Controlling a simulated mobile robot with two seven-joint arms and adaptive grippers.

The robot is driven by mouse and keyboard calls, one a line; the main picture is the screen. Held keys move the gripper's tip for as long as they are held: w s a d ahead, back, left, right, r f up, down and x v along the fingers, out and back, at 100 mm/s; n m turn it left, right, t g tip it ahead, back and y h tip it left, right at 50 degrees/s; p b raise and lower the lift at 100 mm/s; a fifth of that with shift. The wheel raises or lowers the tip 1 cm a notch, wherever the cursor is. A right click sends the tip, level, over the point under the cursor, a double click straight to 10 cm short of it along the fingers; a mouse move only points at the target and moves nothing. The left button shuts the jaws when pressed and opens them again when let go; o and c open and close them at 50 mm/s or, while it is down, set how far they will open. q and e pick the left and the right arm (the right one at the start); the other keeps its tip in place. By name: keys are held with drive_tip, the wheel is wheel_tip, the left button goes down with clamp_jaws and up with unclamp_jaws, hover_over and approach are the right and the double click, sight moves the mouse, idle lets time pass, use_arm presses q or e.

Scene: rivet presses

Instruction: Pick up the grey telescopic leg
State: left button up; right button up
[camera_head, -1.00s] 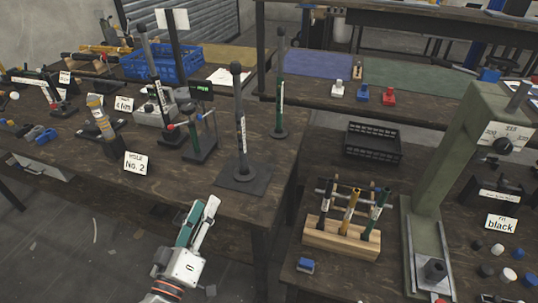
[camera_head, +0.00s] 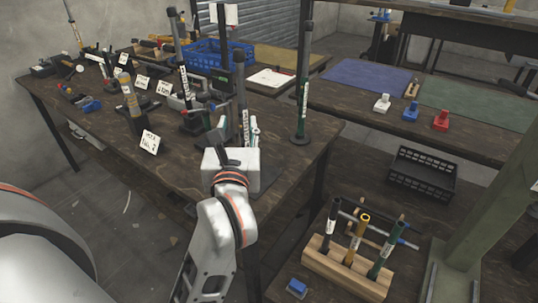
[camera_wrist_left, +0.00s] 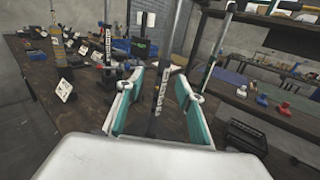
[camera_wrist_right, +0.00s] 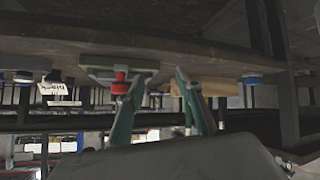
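The grey telescopic leg (camera_head: 242,85) stands upright on its flat base near the front right corner of the left table. My left gripper (camera_head: 240,128) is open in front of it, partly hiding its lower part. In the left wrist view the leg (camera_wrist_left: 158,95) shows between the two spread teal-lined fingers (camera_wrist_left: 160,78), with gaps on both sides. Whether it is fully within their reach is hard to tell. My right gripper (camera_wrist_right: 157,80) is open, with nothing between its fingers; it is out of the head view.
A green-labelled leg (camera_head: 303,95) stands just right of the grey leg; another dark leg (camera_head: 182,75) stands behind left. A "Hole No. 2" card (camera_head: 150,142) is on the table.

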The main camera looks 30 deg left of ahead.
sight(243, 115)
use_arm(q)
drive_tip(key=x, duration=0.5)
drive_tip(key=f+x, duration=0.1)
drive_tip(key=x, duration=0.2)
drive_tip(key=shift+w+d, duration=0.1)
drive_tip(key=shift+d, duration=0.2)
clamp_jaws()
